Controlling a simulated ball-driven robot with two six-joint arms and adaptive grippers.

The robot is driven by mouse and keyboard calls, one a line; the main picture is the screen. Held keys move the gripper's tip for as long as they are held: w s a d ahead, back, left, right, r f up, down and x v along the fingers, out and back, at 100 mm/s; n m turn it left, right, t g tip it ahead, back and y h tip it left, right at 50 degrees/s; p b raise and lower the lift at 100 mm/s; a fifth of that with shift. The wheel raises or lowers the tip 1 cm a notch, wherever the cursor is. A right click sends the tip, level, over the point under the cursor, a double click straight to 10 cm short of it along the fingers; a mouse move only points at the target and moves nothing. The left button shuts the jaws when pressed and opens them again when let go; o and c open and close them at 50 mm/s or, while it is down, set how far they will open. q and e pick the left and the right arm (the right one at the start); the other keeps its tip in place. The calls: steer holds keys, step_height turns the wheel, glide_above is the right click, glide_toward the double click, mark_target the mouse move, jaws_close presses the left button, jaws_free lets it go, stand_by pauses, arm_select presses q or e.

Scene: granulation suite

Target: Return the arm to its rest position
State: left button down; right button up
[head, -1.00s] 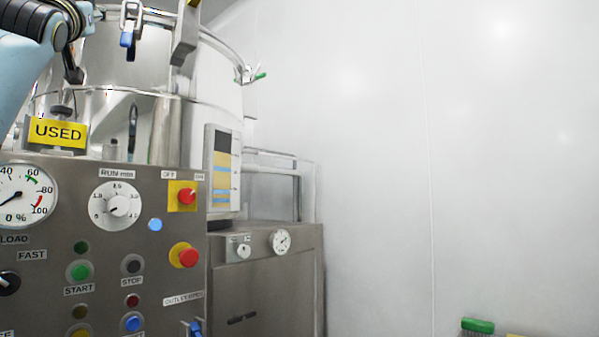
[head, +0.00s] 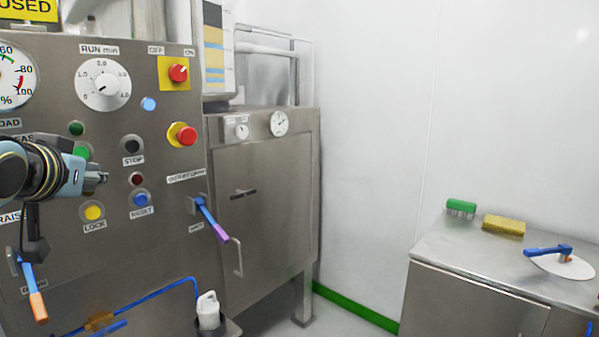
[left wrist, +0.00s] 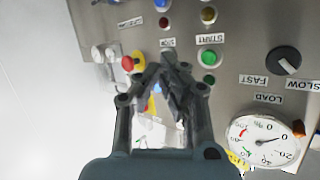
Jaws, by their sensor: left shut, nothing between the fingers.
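My left arm comes in from the left in the head view. Its gripper (head: 97,179) is shut and empty, in front of the steel control panel (head: 160,235), between the STOP and LOCK buttons in the picture. In the left wrist view the shut fingers (left wrist: 168,72) point at the panel, with the green START button (left wrist: 209,57) to their right and the red-and-yellow emergency stop (left wrist: 132,62) to their left. Whether the fingers touch the panel cannot be told. My right gripper is not in view.
A steel cabinet (head: 262,180) with a door handle stands right of the panel. Blue-handled levers (head: 210,218) stick out from the panel's front. A steel bench (head: 470,285) at the right holds a green brush (head: 461,208), a yellow sponge (head: 504,226) and a disc-shaped tool (head: 563,264).

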arm_select(q)
steer(key=s+d+f+g+h, duration=0.1)
steer(key=s+f+g, duration=0.2)
steer(key=s+f, duration=0.45)
steer(key=s+d+f+g, duration=0.2)
steer(key=s+f, duration=0.5)
steer(key=f, duration=0.1)
steer(key=s+d+f+m+g+h, duration=0.1)
steer(key=s+f+g, duration=0.25)
steer(key=s, duration=0.55)
steer(key=s+d+f+g, duration=0.2)
steer(key=s+f, duration=0.3)
steer(key=s, duration=0.5)
steer(key=s+a+f+g+b, duration=0.1)
steer(key=a+f, duration=0.1)
steer(key=f, duration=1.2)
steer(key=s+a+f+b, duration=0.1)
steer(key=f, duration=1.4)
steer(key=s+a+f+g+b, duration=0.1)
steer(key=s+f, duration=1.5)
steer(key=s, duration=0.2)
steer(key=shift+f+b, duration=0.3)
steer(key=shift+b, duration=0.05)
steer(key=shift+s+g, duration=0.1)
steer(key=shift+g, duration=0.15)
